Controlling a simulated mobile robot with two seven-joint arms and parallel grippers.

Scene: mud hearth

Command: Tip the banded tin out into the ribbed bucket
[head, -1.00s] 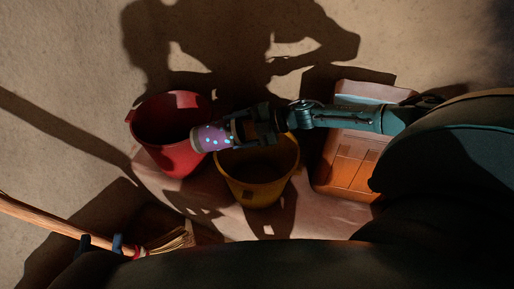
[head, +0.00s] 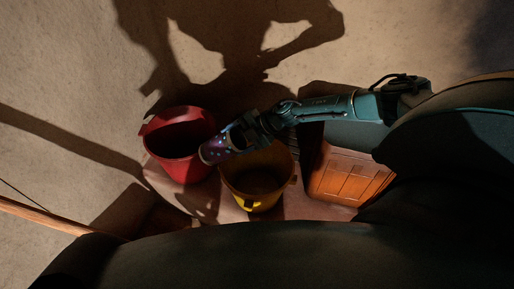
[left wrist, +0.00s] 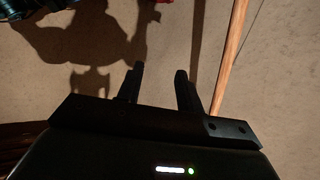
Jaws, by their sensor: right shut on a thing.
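A purple tin (head: 215,150) with light dots and a pale rim is in my right gripper (head: 243,133), which is shut on it. The tin lies tilted on its side, its far end pointing left and a little down in the head view. That end overlaps the right rim of a red bucket (head: 176,176); a yellow bucket (head: 259,203) is just below and right of it. I cannot tell which bucket is ribbed, or whether anything is leaving the tin. My left gripper (left wrist: 159,76) is open and empty in the left wrist view.
An orange box (head: 348,176) stands right of the buckets, under my right arm. A wooden pole (head: 45,216) lies at the lower left and also shows beside my left gripper (left wrist: 232,50). The ground at the upper left is clear.

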